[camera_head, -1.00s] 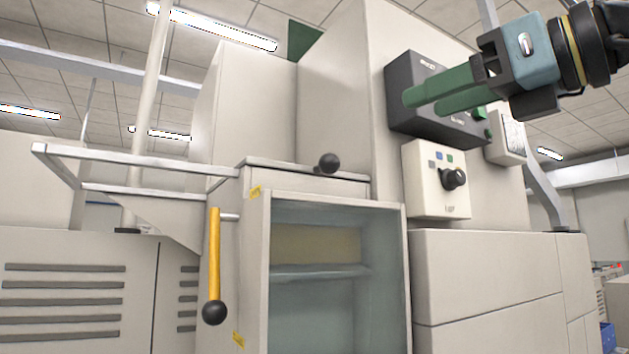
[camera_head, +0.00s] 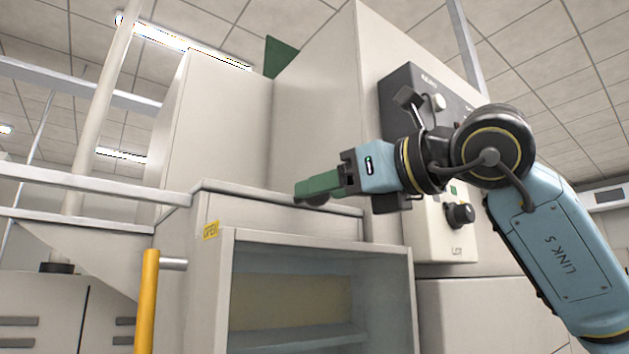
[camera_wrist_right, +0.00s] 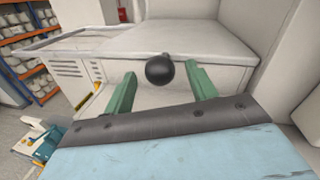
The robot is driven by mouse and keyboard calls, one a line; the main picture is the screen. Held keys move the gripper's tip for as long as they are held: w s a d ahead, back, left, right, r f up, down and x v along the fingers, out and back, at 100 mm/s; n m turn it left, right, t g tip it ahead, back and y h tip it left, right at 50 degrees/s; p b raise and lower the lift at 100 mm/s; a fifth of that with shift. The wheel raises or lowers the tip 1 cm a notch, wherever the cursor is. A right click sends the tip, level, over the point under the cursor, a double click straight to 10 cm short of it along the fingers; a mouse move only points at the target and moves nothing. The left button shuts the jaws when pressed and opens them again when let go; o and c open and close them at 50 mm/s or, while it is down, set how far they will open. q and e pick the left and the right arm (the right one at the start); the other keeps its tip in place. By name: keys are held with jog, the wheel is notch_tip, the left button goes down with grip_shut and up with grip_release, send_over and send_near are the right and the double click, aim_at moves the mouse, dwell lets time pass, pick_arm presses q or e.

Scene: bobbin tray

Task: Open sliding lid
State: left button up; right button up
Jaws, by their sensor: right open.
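The black ball knob (camera_wrist_right: 160,69) sits at the front edge of the pale flat lid (camera_wrist_right: 150,40) on top of the machine box. In the head view the lid (camera_head: 245,192) lies flat on the box, and my fingers mostly cover the knob (camera_head: 317,200). My right gripper (camera_head: 304,191) comes in from the right at the lid's front. In the right wrist view its green fingers are open on either side of the knob, with a visible gap at each side. My left gripper is not in view.
Below the lid is a glass-fronted compartment (camera_head: 408,300). A yellow handle (camera_head: 148,300) stands upright at its left, under a pale rail (camera_head: 90,183). A tall cabinet wall (camera_head: 310,130) rises behind. A control box with a black knob (camera_head: 460,215) is close to my right arm.

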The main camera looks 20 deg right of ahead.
jog(key=shift+p+x, duration=0.4)
jog(key=shift+x, duration=1.15)
grip_shut()
